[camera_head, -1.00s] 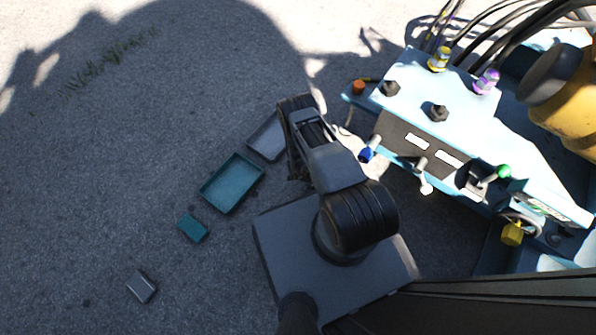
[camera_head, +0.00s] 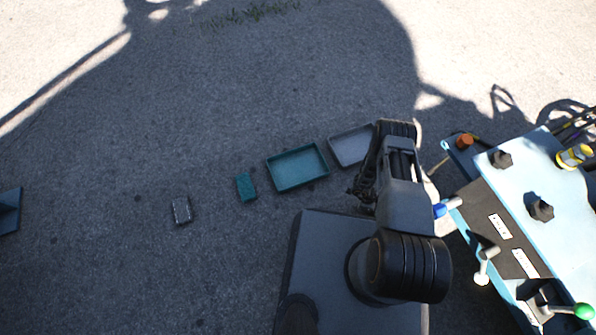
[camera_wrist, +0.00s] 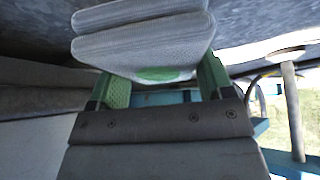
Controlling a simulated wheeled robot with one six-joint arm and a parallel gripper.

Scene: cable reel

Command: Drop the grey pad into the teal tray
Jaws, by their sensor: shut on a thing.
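In the wrist view, my gripper (camera_wrist: 160,78) is shut on the grey pad (camera_wrist: 145,42), a ribbed grey thing in two layers with a green patch near its lower edge. The green fingers are on either side of it. In the head view, the teal tray (camera_head: 297,187) lies empty on the ground, to the left of my arm. My gripper and the pad are not clear in the head view, where my arm hides them.
A grey tray (camera_head: 351,160) lies right of the teal tray, partly behind my arm. A small teal block (camera_head: 246,187) and a small dark grey block (camera_head: 181,210) lie to its left. A light blue machine with levers (camera_head: 520,190) stands close on the right. The ground at left is mostly clear.

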